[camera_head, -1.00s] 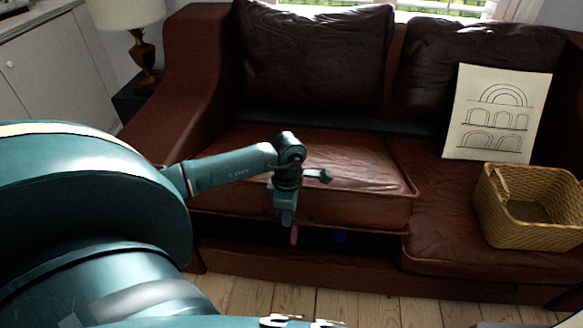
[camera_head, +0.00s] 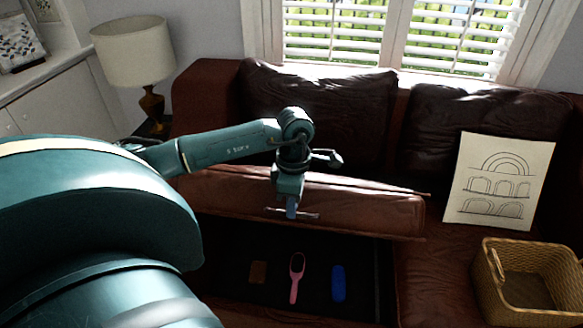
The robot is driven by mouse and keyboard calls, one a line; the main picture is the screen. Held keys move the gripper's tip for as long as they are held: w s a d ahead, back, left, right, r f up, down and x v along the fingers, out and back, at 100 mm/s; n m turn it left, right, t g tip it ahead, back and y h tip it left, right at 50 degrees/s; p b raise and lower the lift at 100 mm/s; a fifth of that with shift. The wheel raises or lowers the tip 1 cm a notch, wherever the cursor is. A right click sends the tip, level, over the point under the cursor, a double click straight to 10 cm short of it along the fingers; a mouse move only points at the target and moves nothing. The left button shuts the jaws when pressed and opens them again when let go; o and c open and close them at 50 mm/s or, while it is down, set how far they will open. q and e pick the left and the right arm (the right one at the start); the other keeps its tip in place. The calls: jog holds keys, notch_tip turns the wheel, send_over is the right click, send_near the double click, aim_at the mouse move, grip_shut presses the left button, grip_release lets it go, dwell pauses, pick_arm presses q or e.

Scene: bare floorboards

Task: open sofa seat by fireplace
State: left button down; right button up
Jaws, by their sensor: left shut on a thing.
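The brown leather sofa (camera_head: 440,262) fills the middle of the view. Its left seat (camera_head: 370,207) is tilted up at the front, and a dark compartment (camera_head: 225,240) shows beneath it. My left gripper (camera_head: 291,212) is shut on the front edge of this raised seat. Inside the compartment lie a small brown item (camera_head: 258,272), a pink hairbrush (camera_head: 296,279) and a blue object (camera_head: 338,284). My right gripper is out of view. No fireplace shows.
On the right seat stand a wicker basket (camera_head: 490,294) and a sheet with drawn arches (camera_head: 500,183). A lamp (camera_head: 133,52) stands left of the sofa, by a white cabinet (camera_head: 75,90). A window is behind.

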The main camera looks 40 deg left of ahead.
pick_arm(q)
jog(key=shift+w+a+r, duration=0.15)
jog(key=shift+w+a, duration=0.35)
jog(key=shift+w, duration=0.15)
jog(key=c, duration=1.9)
grip_release()
jog(key=shift+c, duration=0.2)
jog(key=o, duration=0.3)
jog(key=shift+w+f, duration=0.2)
jog(key=shift+f, duration=0.1)
jog(key=shift+o, duration=0.8)
jog(key=shift+r, duration=0.1)
